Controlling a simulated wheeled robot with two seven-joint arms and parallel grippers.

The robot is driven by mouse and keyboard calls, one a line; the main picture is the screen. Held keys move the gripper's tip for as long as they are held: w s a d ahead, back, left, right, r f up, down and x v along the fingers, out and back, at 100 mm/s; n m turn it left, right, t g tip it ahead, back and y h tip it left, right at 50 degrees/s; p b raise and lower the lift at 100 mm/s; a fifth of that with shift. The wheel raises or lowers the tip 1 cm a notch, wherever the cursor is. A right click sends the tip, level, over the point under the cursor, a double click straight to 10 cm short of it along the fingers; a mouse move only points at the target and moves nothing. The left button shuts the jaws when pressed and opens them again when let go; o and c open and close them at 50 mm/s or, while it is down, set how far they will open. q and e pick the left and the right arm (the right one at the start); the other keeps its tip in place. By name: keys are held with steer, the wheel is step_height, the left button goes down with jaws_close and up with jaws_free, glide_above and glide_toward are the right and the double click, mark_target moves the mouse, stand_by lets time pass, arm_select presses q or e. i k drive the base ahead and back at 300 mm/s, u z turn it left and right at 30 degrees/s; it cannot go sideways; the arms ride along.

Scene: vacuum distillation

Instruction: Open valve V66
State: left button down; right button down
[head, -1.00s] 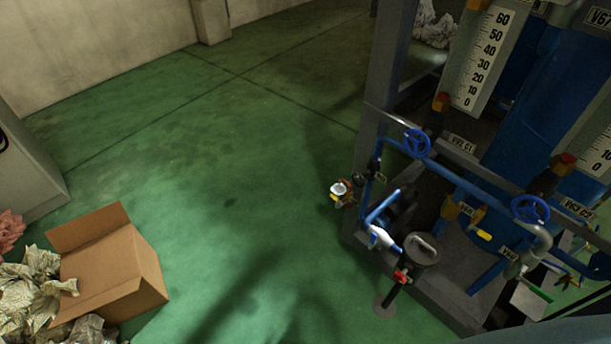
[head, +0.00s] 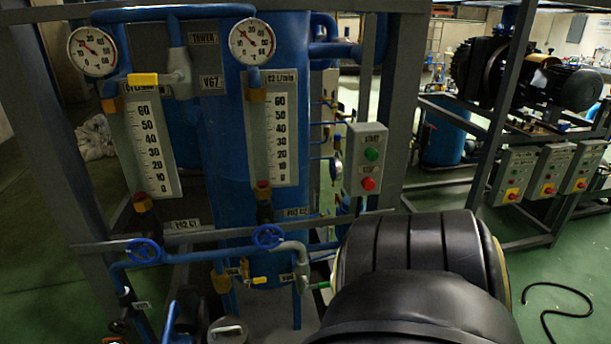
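No label in the head view reads clearly as V66. Small labels sit low on the rig near a yellow handle (head: 259,280) and a green handle (head: 319,286), too small to read for sure. Two blue handwheels, a left one (head: 143,251) and a right one (head: 267,236), sit on the blue pipe above them, by labels that seem to read V62 C1 and V63 C2. A yellow handle (head: 143,79) is at the upper left, near a label V67 (head: 211,82). Neither of my grippers is in view. My black arm link covers the lower right of the rig.
Two round gauges (head: 93,51) (head: 252,41) and two flow scales stand on the rig's front. A grey START/STOP box (head: 366,159) hangs at its right. A black hose (head: 552,309) lies on the green floor at right, where there is free room.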

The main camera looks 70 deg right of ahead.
mark_target(323, 284)
steer(key=z, duration=1.5)
steer(key=i, duration=0.2)
steer(key=z, duration=0.55)
